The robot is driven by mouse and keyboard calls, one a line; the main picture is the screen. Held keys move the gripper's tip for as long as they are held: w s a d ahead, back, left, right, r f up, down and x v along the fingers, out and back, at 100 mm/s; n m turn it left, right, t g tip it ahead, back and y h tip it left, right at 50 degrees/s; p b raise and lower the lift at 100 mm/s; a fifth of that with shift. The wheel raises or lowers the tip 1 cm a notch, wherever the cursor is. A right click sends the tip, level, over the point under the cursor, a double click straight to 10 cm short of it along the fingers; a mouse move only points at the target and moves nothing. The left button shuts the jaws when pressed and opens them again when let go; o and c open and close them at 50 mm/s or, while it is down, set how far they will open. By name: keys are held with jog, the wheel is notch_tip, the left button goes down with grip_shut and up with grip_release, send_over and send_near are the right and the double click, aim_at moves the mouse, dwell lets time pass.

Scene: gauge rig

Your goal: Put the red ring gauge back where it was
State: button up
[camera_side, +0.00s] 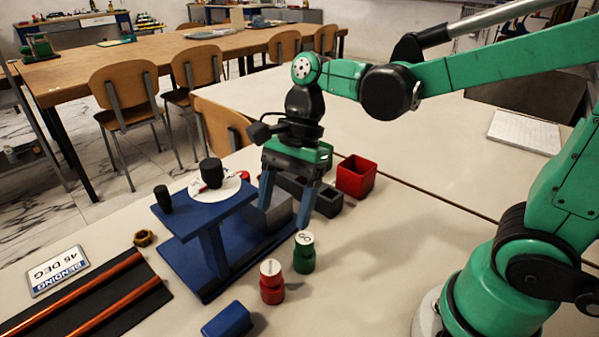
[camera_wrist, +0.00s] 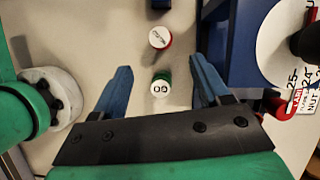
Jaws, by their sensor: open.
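A red gauge with a white marked top (camera_side: 271,281) stands upright on the table, left of and nearer the side camera than a green gauge with a white marked top (camera_side: 304,252). In the wrist view the red gauge (camera_wrist: 160,40) shows beyond the fingertips and the green gauge (camera_wrist: 160,86) between the fingers. My gripper (camera_side: 284,217) is open and empty, pointing down above the table, behind these gauges in the side view; its blue fingers (camera_wrist: 160,62) are apart. I cannot tell from their tops whether either gauge is a ring.
A blue stand (camera_side: 215,245) carries a white disc (camera_side: 226,188) with a black knob. Another red piece (camera_wrist: 284,108) shows beside the disc. A red open box (camera_side: 356,177) and a dark grey box (camera_side: 328,201) stand behind. A blue block (camera_side: 227,320) lies in front.

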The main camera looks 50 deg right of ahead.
jog(key=d+n+t+h, duration=0.4)
jog(key=d+n+t, duration=0.3)
jog(key=n, duration=0.9)
jog(key=shift+s+d+t+h, duration=0.2)
jog(key=shift+s+t+h, duration=0.1)
jog(key=shift+t, duration=0.2)
jog(key=shift+r, duration=0.1)
jog(key=shift+c, duration=0.2)
